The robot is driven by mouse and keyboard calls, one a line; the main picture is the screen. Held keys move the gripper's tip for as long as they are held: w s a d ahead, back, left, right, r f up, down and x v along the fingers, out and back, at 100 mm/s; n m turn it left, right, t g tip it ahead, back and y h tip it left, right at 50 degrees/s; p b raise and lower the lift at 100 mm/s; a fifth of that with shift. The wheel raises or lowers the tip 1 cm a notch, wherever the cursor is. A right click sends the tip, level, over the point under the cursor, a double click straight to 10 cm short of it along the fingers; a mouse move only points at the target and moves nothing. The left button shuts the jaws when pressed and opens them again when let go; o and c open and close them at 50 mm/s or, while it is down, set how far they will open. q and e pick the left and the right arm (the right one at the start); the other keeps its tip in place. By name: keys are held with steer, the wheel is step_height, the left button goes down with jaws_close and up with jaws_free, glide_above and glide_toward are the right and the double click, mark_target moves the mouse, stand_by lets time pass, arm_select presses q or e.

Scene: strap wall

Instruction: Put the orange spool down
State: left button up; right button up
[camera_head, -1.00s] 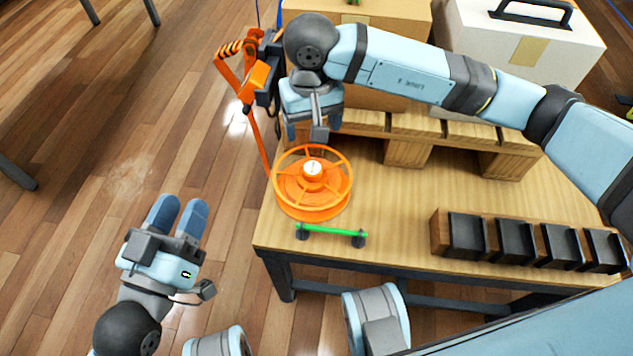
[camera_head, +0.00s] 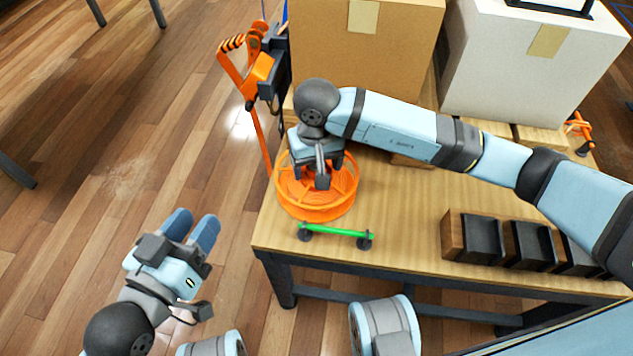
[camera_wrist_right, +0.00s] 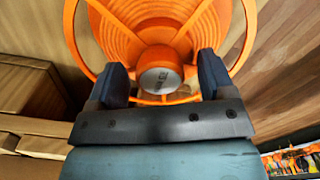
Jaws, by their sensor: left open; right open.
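The orange spool (camera_head: 338,205) lies flat on the wooden table (camera_head: 400,215) near its left end, with its spoked face up. My right gripper (camera_head: 318,180) is over the middle of the spool and hides part of its hub. In the right wrist view the fingers of the right gripper (camera_wrist_right: 165,80) stand open on either side of the hub's round end (camera_wrist_right: 160,79), with gaps between. My left gripper (camera_head: 190,228) is open and empty over the floor, left of the table.
An orange strap tool (camera_head: 258,75) stands at the table's left edge, its strap hanging beside the spool. A green bar (camera_head: 336,231) lies in front of the spool. Black bins (camera_head: 485,240) stand at the front right. A brown box (camera_head: 365,60) and white box (camera_head: 535,60) are behind.

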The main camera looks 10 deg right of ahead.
steer(key=shift+c, duration=0.4)
jaws_close()
arm_select(q)
step_height(320, 180, up, 8)
steer(key=n+t+p, duration=0.1)
steer(key=t+p, duration=0.2)
steer(key=p, duration=0.2)
steer(key=shift+s+a+r+p, duration=0.15)
steer(key=shift+a+p, duration=0.2)
steer(key=shift+p, duration=0.05)
arm_select(e)
step_height(320, 180, up, 20)
